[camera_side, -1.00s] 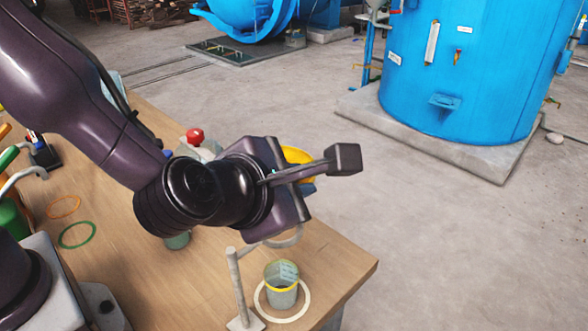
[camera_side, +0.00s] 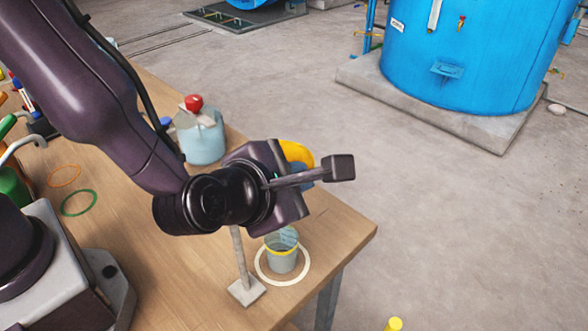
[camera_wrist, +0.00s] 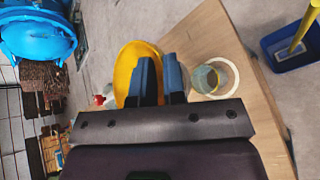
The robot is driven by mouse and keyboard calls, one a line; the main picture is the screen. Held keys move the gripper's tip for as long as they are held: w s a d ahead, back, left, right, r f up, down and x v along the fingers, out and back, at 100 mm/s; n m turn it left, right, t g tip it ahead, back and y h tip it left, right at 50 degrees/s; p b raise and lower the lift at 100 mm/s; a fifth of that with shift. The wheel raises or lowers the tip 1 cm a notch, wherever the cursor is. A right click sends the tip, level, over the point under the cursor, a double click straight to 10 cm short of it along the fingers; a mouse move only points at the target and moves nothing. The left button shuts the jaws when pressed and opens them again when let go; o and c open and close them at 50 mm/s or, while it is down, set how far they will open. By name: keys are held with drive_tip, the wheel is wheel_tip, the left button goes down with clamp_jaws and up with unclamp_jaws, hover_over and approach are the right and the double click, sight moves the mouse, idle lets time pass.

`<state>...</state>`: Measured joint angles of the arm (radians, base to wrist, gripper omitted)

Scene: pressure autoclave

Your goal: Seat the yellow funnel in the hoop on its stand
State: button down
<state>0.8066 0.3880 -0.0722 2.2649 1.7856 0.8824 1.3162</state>
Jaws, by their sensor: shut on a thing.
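The yellow funnel (camera_side: 296,152) shows partly behind my gripper (camera_side: 312,176) in the side view, above the table's right end. In the wrist view the funnel (camera_wrist: 130,66) lies at the blue fingertips of my gripper (camera_wrist: 160,78), which is shut on it. The stand (camera_side: 241,262) has a square foot and an upright post on the table. Its hoop is hidden behind my gripper in the side view, so I cannot tell how the funnel sits relative to it. A beaker with a yellow band (camera_side: 282,252) stands beside the post; it also shows in the wrist view (camera_wrist: 209,79).
The beaker stands inside a white ring (camera_side: 304,266) on the wooden table (camera_side: 190,290). A clear container with a red knob (camera_side: 203,138) stands behind my wrist. Orange and green rings (camera_side: 79,202) lie at left. A blue bin (camera_wrist: 290,47) is beyond the table edge.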

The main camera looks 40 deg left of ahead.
idle(0.3)
drive_tip(key=c, duration=1.1)
unclamp_jaws()
drive_tip(key=v, duration=1.3)
drive_tip(key=shift+f, duration=0.1)
